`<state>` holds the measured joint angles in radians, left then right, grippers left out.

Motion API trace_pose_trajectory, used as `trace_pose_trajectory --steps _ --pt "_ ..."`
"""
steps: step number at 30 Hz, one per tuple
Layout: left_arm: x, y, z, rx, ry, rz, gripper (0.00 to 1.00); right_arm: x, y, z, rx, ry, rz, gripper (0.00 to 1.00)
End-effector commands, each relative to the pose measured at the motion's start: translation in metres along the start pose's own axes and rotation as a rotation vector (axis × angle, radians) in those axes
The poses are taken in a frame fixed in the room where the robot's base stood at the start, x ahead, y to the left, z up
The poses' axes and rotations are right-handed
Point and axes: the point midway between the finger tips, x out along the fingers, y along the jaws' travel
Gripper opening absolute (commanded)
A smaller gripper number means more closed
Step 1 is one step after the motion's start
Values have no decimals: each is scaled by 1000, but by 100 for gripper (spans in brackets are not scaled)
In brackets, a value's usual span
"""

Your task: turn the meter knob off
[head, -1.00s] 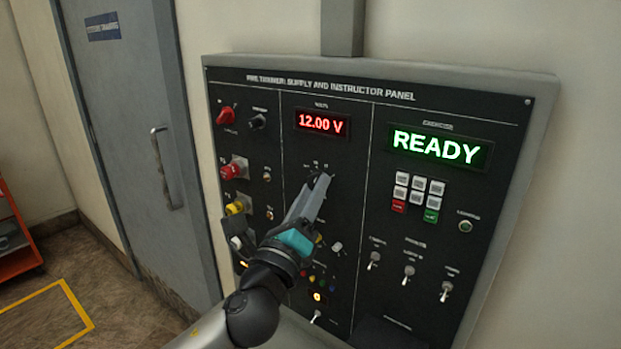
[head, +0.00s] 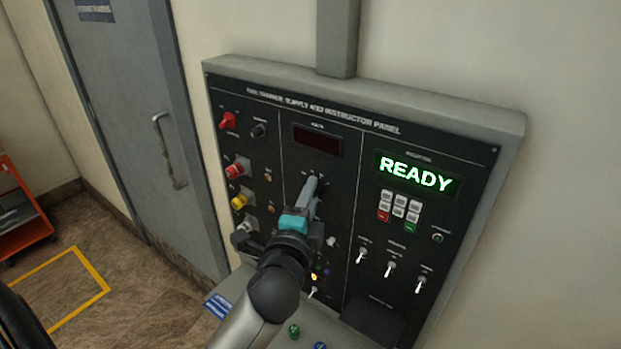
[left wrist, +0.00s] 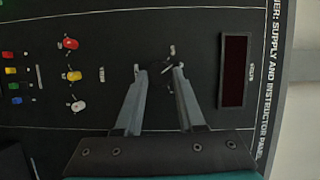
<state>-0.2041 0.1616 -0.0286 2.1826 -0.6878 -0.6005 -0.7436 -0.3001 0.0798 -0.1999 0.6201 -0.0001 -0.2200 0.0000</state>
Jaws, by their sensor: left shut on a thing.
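The meter knob is mostly hidden by my left gripper in the head view; its dark body (left wrist: 160,68) shows between the fingertips in the left wrist view. My left gripper (head: 316,187) is shut on the knob, with one finger on each side of it (left wrist: 159,70). The volts display (head: 318,139) above the knob is dark; it is also dark in the left wrist view (left wrist: 234,71). The right gripper is not in view.
The instructor panel (head: 350,215) carries a lit READY display (head: 416,173), a keypad (head: 400,206) and several toggle switches (head: 390,268). Red and yellow terminals (head: 239,200) are left of the gripper. A grey door (head: 140,110) stands further left.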

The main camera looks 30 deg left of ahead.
Motion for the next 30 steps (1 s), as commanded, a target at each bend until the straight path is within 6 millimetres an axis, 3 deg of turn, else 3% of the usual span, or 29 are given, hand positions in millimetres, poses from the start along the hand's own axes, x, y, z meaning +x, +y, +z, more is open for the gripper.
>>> trace_pose_trajectory --steps 1,3,9,18,30 --pt "0 -7 0 -40 -2 16 0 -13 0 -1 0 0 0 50" --pt "0 -7 0 -99 -1 39 0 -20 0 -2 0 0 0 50" --pt "1 -7 1 -244 0 96 0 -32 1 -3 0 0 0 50" --pt "1 -6 1 -387 2 157 0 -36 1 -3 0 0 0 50" --pt "1 -6 2 -440 1 179 0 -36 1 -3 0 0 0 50"
